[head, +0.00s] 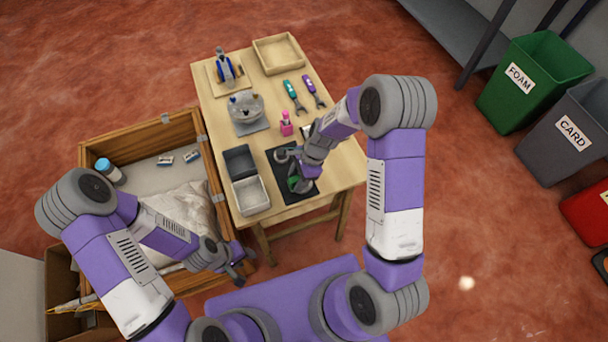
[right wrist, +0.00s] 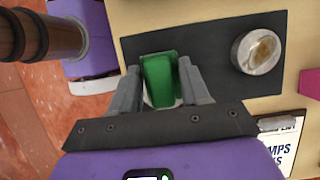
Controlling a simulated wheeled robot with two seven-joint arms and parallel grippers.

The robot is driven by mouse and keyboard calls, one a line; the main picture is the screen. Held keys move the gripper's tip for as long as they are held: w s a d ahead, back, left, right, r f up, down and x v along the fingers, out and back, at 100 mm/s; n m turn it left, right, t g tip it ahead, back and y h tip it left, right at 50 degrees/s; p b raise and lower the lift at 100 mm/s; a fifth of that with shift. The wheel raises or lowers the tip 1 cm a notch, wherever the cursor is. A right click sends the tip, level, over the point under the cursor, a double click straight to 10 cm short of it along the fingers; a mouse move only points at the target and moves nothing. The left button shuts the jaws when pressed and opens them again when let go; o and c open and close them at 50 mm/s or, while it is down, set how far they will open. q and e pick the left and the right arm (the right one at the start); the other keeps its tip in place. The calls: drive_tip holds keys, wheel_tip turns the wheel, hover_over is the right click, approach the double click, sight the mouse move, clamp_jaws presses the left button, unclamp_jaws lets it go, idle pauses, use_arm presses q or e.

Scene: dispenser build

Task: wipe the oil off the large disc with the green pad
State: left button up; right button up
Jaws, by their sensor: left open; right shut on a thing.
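My right gripper (head: 299,181) is shut on the green pad (right wrist: 158,78), low over the dark mat (head: 280,191). A pale round edge, seemingly the larger disc (head: 306,188), shows under the pad; most of it is hidden, and I cannot tell whether pad and disc touch. A smaller-looking silvery disc (right wrist: 258,51) with a brown oily patch lies apart on the mat; it also shows in the head view (head: 282,154). My left gripper (head: 240,265) is open and empty, low at the left, off the table's front edge.
Dark grey (head: 239,161) and pale (head: 251,196) trays stand left of the mat. A pink bottle (head: 286,124) and a printed card (right wrist: 283,140) are near it. Behind are tools, a grey fixture (head: 246,109) and a wooden tray (head: 278,54). A wooden crate (head: 150,133) stands left.

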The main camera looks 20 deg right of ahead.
drive_tip(key=shift+s+a, duration=0.1)
drive_tip(key=shift+a, duration=0.75)
drive_tip(key=shift+a+f+b, duration=0.15)
drive_tip(key=shift+a+b, duration=0.05)
drive_tip(key=shift+b, duration=0.2)
drive_tip(key=d, duration=0.2)
drive_tip(key=shift+d+p, duration=0.3)
drive_tip(key=shift+p, duration=0.05)
drive_tip(key=shift+w+d, duration=0.15)
drive_tip(key=shift+d, duration=0.8)
drive_tip(key=shift+w+d, duration=0.1)
drive_tip(key=shift+d, duration=0.8)
drive_tip(key=shift+d+r+p, duration=0.25)
drive_tip(key=shift+r+p, duration=0.55)
drive_tip(key=shift+r, duration=0.4)
drive_tip(key=shift+a+r+p, duration=0.1)
drive_tip(key=shift+r+p, duration=0.65)
drive_tip(key=shift+r, duration=0.05)
wheel_tip(320, 180, up, 4)
drive_tip(key=p, duration=0.4)
drive_tip(key=shift+r, duration=0.2)
